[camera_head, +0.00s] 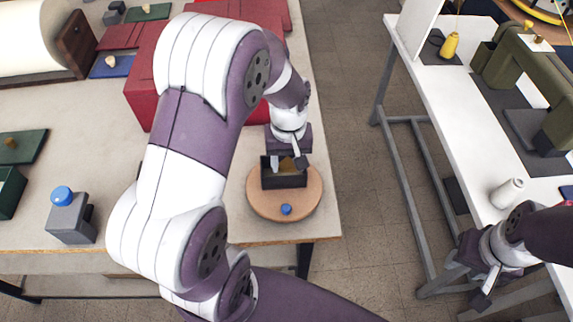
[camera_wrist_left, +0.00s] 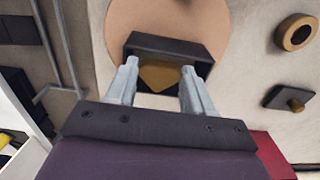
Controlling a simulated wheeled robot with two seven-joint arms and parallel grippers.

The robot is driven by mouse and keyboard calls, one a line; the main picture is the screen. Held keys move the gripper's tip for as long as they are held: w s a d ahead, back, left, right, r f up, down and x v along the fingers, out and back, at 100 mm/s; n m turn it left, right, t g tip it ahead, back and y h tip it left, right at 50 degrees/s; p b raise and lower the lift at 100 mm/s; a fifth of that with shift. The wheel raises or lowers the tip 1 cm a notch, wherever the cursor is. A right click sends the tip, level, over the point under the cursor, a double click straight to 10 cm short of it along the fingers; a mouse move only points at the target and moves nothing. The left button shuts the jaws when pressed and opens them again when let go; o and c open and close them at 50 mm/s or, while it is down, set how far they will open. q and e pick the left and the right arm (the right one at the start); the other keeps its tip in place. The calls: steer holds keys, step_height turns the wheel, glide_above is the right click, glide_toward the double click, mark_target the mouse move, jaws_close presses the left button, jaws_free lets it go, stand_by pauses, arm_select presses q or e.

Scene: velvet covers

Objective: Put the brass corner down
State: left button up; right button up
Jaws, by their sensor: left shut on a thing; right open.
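The brass corner (camera_wrist_left: 160,76) is a small golden-brown piece between the fingers of my left gripper (camera_wrist_left: 160,68). It also shows in the head view (camera_head: 287,164). The left gripper is shut on it and points down at a dark open box (camera_head: 284,181). In the left wrist view the box's dark wall (camera_wrist_left: 170,46) lies just beyond the fingertips. I cannot tell whether the corner touches the box. The box stands on a round wooden disc (camera_head: 256,205). My right gripper (camera_head: 482,288) is open, low at the right, beside the white table.
A blue knob (camera_head: 286,209) is at the disc's front. A grey block with a blue ball (camera_head: 70,222) stands at the left. Red boxes (camera_head: 140,100) lie behind my left arm. The white table (camera_head: 455,115) holds a white bottle (camera_head: 506,193) and an olive machine (camera_head: 525,75).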

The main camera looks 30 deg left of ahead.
mark_target(284, 170)
arm_select(q)
steer(key=shift+w+a+f, duration=0.3)
steer(key=shift+a+f, duration=0.2)
steer(key=shift+a, duration=0.3)
step_height(284, 170, down, 4)
steer(key=shift+r+p, duration=0.15)
steer(key=shift+p, duration=0.25)
steer(key=shift+w+f, duration=0.1)
steer(key=shift+f, duration=0.2)
steer(key=o, duration=0.7)
